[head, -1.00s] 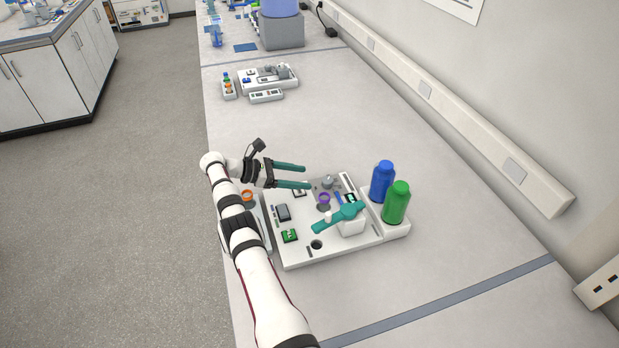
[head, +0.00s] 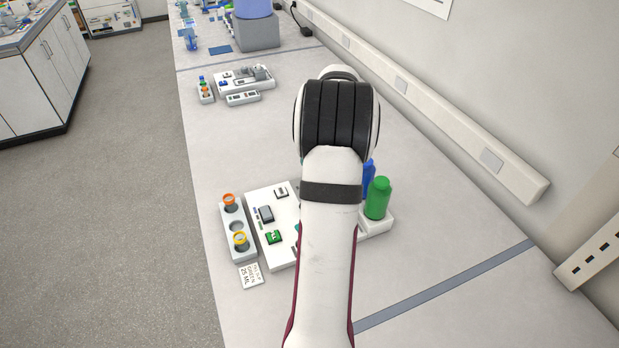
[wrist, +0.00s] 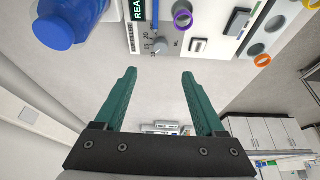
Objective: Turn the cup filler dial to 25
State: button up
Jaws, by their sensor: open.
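The cup filler station (head: 264,190) is a white panel on the bench; my arm hides its right part in the head view. In the wrist view its grey dial knob (wrist: 160,47) sits beside a printed scale with 10, 15 and 20 legible. I cannot tell where the pointer stands. A green display reading "REA..." (wrist: 137,8) is cut off by the top edge. My gripper (wrist: 160,73) is open and empty, its two teal fingers apart. The dial appears just beyond the fingertips, centred between them in the picture, not touched. The head view hides my gripper behind the arm.
A blue bottle (wrist: 67,25) and a green bottle (head: 378,198) stand at the station's right end. A purple ring (wrist: 183,18) is near the dial. A cup rack (head: 237,250) with orange and yellow rings and a "GREEN 25 ML" card (head: 252,275) are left.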

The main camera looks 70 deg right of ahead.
jog(key=x, duration=1.4)
jog(key=shift+f, duration=0.1)
grip_shut()
